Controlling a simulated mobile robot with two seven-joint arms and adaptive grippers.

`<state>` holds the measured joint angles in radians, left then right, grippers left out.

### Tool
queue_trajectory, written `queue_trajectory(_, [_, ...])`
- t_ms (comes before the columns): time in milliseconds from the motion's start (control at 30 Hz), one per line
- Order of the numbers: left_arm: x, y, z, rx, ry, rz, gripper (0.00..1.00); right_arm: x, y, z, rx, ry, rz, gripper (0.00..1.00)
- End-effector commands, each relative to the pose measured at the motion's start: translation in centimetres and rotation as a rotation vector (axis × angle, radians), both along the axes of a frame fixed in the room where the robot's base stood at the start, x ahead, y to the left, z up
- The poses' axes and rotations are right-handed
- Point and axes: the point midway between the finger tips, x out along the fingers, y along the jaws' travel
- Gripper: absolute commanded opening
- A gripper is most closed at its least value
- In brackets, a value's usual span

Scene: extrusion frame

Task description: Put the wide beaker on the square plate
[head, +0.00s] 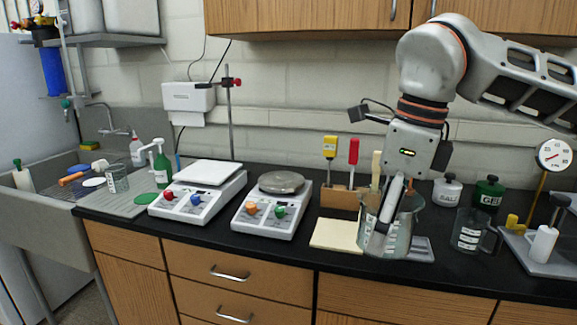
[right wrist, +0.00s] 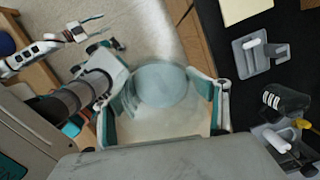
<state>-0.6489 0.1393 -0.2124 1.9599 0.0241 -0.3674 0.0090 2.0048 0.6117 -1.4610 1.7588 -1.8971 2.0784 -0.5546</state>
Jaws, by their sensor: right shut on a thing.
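The wide beaker (head: 402,236) is a large clear glass vessel at the right middle of the black counter in the head view. My right gripper (head: 388,212) is shut around it, one finger crossing its front. In the right wrist view the beaker (right wrist: 160,87) sits between the widely spaced fingers. I cannot tell whether its base touches the counter. The square plate (head: 208,171) is the bare white top of the left scale. A possible left gripper (right wrist: 78,34) shows small at the upper left of the wrist view; its opening is unclear.
A second scale with a round grey plate (head: 281,182) stands between beaker and square plate. A cream pad (head: 334,236) lies left of the beaker. A tool block (head: 338,198) stands behind, a smaller beaker (head: 468,232) to the right. The sink (head: 40,205) is far left.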

Motion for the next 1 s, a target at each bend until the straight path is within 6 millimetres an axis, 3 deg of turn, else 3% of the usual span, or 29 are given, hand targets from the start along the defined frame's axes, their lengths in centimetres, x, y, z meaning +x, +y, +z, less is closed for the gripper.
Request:
queue_trajectory(267, [0.2, 0.0, 0.1, 0.000, -0.003, 0.000, 0.40, 0.7, -1.5, -3.9, 0.001, 0.003, 0.303, 0.44])
queue_trajectory(667, [0.1, 0.0, 0.1, 0.000, -0.003, 0.000, 0.40, 0.9, -4.6, -12.1, 0.003, 0.003, 0.965, 0.44])
queue_trajectory(1000, [0.1, 0.0, 0.2, 0.000, -0.003, 0.000, 0.40, -0.4, -7.5, -19.3, 0.006, 0.003, 1.567, 0.44])
